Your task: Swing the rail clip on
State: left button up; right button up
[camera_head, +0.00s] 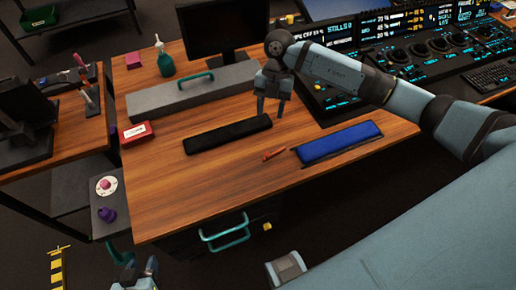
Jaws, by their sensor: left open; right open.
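I cannot tell for sure which thing is the rail clip. A small orange-red piece (273,154) lies on the wooden desk (200,195), between a long black bar (228,134) and a blue pad (340,141) with a dark edge. My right gripper (270,112) is open and empty, fingers pointing down, above the desk just behind the right end of the black bar. My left gripper (136,273) is open at the bottom edge of the view, below and in front of the desk, partly cut off.
A grey case (160,105) with a teal handle lies behind the bar. A monitor (212,28), a green spray bottle (165,62) and a red-white box (136,133) stand around it. A control console (410,55) fills the back right. The desk's front left is clear.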

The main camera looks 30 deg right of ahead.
aim_at(267, 153)
jog(key=x, duration=0.9)
jog(key=d+x, duration=0.1)
jog(key=x, duration=0.3)
jog(key=shift+f, duration=0.35)
grip_shut()
